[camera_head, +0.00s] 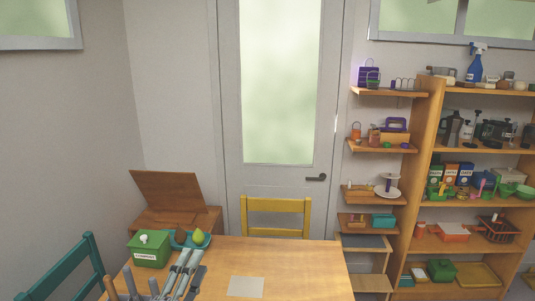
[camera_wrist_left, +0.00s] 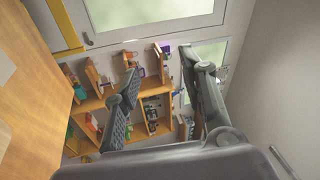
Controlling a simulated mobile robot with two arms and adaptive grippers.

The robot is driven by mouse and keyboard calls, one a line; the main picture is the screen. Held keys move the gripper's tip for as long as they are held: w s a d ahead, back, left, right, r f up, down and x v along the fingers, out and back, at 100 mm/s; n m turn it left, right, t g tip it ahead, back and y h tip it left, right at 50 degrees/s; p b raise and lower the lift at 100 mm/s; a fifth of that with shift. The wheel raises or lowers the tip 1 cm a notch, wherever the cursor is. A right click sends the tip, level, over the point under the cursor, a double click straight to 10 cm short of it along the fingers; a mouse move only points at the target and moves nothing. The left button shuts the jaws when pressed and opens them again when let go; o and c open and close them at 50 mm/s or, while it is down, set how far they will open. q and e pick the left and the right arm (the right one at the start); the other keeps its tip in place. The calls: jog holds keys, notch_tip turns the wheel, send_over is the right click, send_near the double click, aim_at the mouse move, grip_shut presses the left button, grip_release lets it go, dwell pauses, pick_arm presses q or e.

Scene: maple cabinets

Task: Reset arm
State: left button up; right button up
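My left gripper (camera_head: 188,264) shows at the bottom of the head view, over the front left part of the wooden table. Its grey fingers point away from me. In the left wrist view the two fingers of the left gripper (camera_wrist_left: 163,68) stand well apart with nothing between them, so it is open and empty. The shelves show beyond the gap. My right gripper is not in view.
A green box (camera_head: 149,250) and a teal tray (camera_head: 178,246) with pear-like items stand close to the left gripper. A pale sheet (camera_head: 245,287) lies on the wooden table (camera_head: 300,265). Yellow (camera_head: 276,204) and teal (camera_head: 62,268) chairs flank it. Full shelves (camera_head: 428,150) stand right.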

pick_arm(q)
jog(key=s+a+f+n+g+y, duration=0.35)
jog(key=f+n, duration=0.25)
jog(key=f, duration=0.2)
jog(key=s+a+f+n+g+y, duration=0.35)
jog(key=s+f+n, duration=0.2)
jog(key=f, duration=0.25)
jog(key=s+d+f+n+g+h, duration=0.1)
jog(key=s+f+n+g, duration=0.2)
jog(key=s+f+g, duration=0.45)
jog(key=s+d+f+n+g+h, duration=0.1)
jog(key=s+f+n+g, duration=0.3)
jog(key=s, duration=0.7)
notch_tip(320, 180, down, 27)
jog(key=s+m, duration=0.1)
jog(key=s, duration=0.1)
jog(key=s+a+f, duration=0.1)
jog(key=s+f, duration=0.6)
jog(key=s, duration=0.1)
jog(key=s+a+f, duration=0.2)
jog(key=s+f, duration=0.5)
jog(key=shift+s+a+f+g, duration=0.3)
jog(key=shift+s+f+g, duration=0.05)
jog(key=shift+s+f, duration=0.05)
jog(key=shift+m, duration=0.25)
